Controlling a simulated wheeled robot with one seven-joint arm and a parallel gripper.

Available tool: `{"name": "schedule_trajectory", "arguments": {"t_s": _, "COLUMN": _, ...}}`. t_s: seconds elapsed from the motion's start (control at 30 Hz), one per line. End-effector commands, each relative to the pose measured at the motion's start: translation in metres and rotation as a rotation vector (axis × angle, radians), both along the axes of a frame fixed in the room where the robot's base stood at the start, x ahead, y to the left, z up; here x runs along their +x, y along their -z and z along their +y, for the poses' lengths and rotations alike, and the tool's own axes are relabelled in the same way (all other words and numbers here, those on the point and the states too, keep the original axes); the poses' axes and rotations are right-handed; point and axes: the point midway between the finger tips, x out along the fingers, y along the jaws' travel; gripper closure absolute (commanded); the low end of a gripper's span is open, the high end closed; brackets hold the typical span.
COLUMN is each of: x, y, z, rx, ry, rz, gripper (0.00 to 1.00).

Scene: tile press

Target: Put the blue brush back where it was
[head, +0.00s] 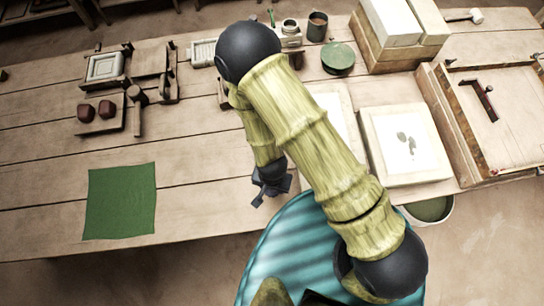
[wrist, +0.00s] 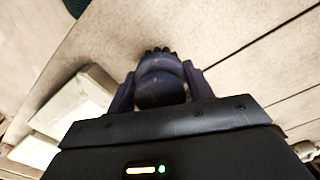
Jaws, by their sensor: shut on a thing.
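My gripper (head: 271,184) is below the arm's end over the front middle of the wooden table in the head view. In the wrist view, my gripper (wrist: 161,84) is shut on a dark blue, rounded thing, which looks like the blue brush (wrist: 160,92). Short dark bristles show at its far end, between the fingertips. In the head view, the brush is too small and dark to tell from the gripper. Whether it touches the table is unclear.
A green cloth (head: 120,201) lies at the table's front left. Wooden stands with small pieces (head: 103,112) are behind it. A pale slab with grey marks (head: 405,146) is on the right, and a green round lid (head: 338,57) at the back. Bare planks lie between cloth and gripper.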

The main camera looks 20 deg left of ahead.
Motion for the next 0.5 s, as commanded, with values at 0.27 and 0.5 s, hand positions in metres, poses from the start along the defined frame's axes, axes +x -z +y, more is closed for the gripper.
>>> {"name": "schedule_trajectory", "arguments": {"t_s": 0.27, "x": 0.0, "y": 0.025, "z": -0.001, "rx": -0.002, "ry": 0.0, "rz": 0.001, "gripper": 0.7}}
{"name": "schedule_trajectory", "arguments": {"t_s": 0.5, "x": 0.0, "y": 0.041, "z": 0.0, "rx": 0.001, "ry": 0.0, "rz": -0.001, "gripper": 0.7}}
